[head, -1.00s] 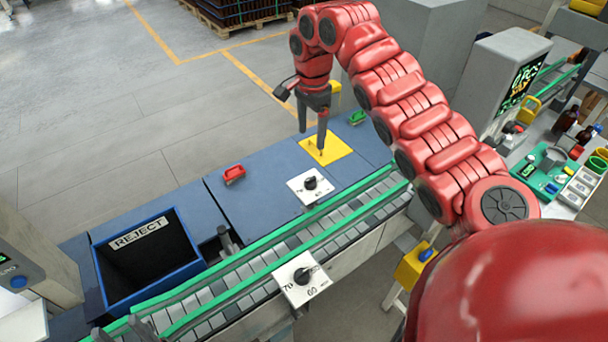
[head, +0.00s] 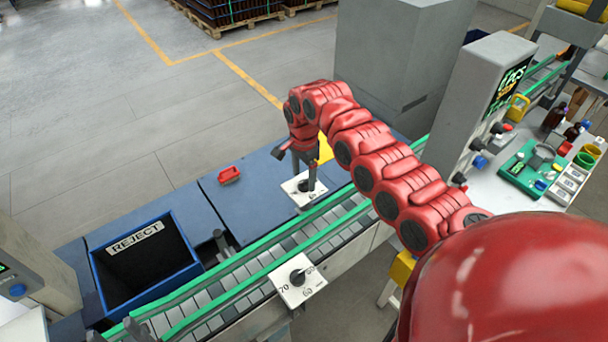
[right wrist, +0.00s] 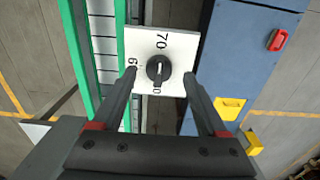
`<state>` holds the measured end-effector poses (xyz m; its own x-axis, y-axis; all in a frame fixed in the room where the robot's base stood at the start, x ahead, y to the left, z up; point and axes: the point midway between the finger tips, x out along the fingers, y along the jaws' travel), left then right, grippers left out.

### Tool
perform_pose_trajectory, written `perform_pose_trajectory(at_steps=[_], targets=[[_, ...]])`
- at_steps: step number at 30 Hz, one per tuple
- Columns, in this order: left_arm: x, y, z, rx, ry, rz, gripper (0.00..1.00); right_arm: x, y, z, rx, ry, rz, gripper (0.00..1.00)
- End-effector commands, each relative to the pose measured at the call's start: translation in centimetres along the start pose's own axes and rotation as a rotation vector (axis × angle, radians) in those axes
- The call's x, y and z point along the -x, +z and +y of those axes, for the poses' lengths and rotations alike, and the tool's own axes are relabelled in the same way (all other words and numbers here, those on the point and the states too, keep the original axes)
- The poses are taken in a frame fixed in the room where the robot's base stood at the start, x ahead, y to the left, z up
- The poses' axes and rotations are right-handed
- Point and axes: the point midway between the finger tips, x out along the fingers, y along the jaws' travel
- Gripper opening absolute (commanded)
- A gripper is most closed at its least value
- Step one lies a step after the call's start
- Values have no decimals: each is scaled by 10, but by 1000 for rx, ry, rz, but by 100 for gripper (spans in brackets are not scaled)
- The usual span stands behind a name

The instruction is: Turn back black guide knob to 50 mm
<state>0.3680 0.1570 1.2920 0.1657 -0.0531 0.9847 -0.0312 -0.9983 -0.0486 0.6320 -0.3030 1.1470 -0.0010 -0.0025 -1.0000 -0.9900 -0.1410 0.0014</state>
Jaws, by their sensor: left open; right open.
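The far black guide knob (head: 304,186) sits on a white dial plate (head: 291,188) beyond the conveyor. In the right wrist view the knob (right wrist: 158,68) shows on its plate (right wrist: 180,45), with 70 above it, 60 at its left and a partly hidden mark below. My right gripper (head: 305,178) is open above this knob; in its wrist view the fingertips (right wrist: 159,76) lie either side of the knob, apart from it. A second black knob (head: 297,276) is on the near plate (head: 306,291), marked 70 and 60. My left gripper is out of view.
The conveyor (head: 250,258) with green rails runs between the two plates. A blue reject bin (head: 145,255) stands at left. A red part (head: 229,174) lies on the blue deck. A grey cabinet (head: 480,100) and bench of bottles are at right.

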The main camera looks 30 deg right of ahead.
Motion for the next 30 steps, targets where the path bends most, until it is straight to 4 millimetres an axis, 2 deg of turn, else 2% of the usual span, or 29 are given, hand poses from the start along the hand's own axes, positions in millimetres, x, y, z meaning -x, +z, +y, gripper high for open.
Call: perform_pose_trajectory(at_steps=[6, 16, 27, 29, 30], targets=[[-5, -1, 0, 0, 0, 0, 50, -12, -1, 1, -4, 1, -1, 76], [-5, -1, 0, 0, 0, 0, 50, -14, 0, 1, -5, -2, -2, 76], [-5, -1, 0, 0, 0, 0, 50, -14, 0, 1, -4, -1, -2, 9], [-5, -1, 0, 0, 0, 0, 50, -14, 0, 1, -5, -1, -2, 0], [-5, -1, 0, 0, 0, 0, 50, -14, 0, 1, -5, -1, -2, 0]])
